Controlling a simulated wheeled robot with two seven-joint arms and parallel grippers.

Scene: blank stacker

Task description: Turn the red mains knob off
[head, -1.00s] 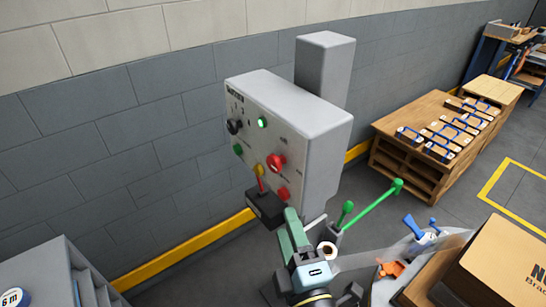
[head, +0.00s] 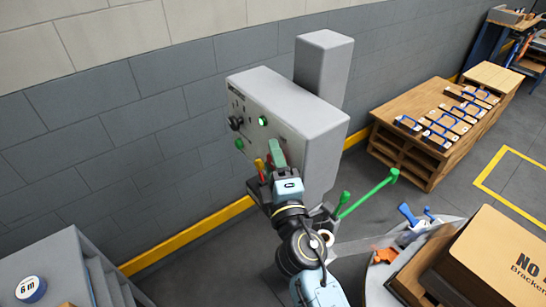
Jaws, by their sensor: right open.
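The grey control box (head: 312,118) is mounted on a grey post (head: 324,65) in front of the block wall. Its face points left. The green lamp (head: 263,121) on the panel is lit. My left gripper is not in view.
A black knob (head: 235,123) and a green button (head: 239,144) sit at the panel's left. Green-knobbed levers (head: 393,174) stand right of my arm. A cardboard box (head: 495,255) is at lower right, a wooden bench (head: 405,155) behind. Grey steps (head: 75,270) are at lower left.

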